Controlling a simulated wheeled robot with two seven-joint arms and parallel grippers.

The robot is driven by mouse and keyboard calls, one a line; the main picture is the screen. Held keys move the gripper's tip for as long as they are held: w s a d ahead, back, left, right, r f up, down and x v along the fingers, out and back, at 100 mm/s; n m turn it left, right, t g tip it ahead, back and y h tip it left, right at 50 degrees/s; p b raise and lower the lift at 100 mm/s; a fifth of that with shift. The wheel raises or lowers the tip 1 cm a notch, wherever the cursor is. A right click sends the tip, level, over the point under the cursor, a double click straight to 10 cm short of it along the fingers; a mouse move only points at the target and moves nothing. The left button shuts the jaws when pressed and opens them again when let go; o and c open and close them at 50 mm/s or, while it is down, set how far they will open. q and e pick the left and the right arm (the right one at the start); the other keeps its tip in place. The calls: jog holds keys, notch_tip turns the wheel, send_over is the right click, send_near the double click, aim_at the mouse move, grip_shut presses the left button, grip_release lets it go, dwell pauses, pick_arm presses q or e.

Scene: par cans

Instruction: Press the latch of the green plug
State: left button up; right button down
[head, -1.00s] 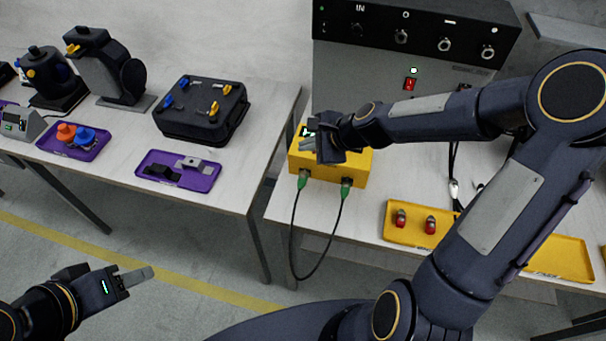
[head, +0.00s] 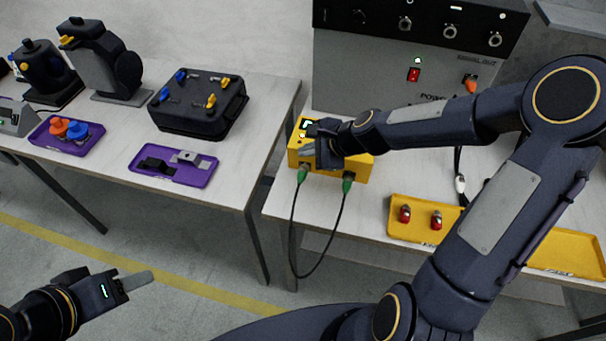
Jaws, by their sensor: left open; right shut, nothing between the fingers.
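A yellow box (head: 359,167) stands on the right table near its front left corner. Two green plugs sit in its front face, a left green plug (head: 302,174) and a right green plug (head: 348,183). A dark cable (head: 327,257) hangs in a loop between them. My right gripper (head: 306,151) is shut and empty, with its fingertips at the box's left part, just above the left green plug. I cannot tell whether it touches the plug or the box. The latch is too small to make out. My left gripper (head: 142,281) is open and empty, low at the left over the floor.
A yellow tray (head: 540,255) with red-ended parts (head: 405,214) lies at the right. A grey power unit (head: 350,75) stands behind the box. The left table holds a purple tray (head: 203,178), a black case (head: 205,119) and other devices. A gap separates the tables.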

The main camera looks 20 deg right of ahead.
aim_at(307, 164)
pick_arm(q)
jog(key=shift+f+b, duration=1.3)
jog(key=shift+f, duration=0.45)
pick_arm(e)
jog(key=shift+f, duration=1.85)
pick_arm(q)
jog(key=shift+f+b, duration=0.45)
pick_arm(e)
jog(key=shift+f, duration=0.4)
pick_arm(q)
jog(key=shift+f+b, duration=0.4)
pick_arm(e)
jog(key=shift+f, duration=0.35)
pick_arm(q)
jog(key=shift+r, duration=0.1)
pick_arm(e)
jog(key=shift+r, duration=0.1)
pick_arm(q)
jog(key=shift+r+p, duration=0.55)
jog(key=shift+p, duration=0.1)
pick_arm(e)
jog(key=shift+r, duration=0.75)
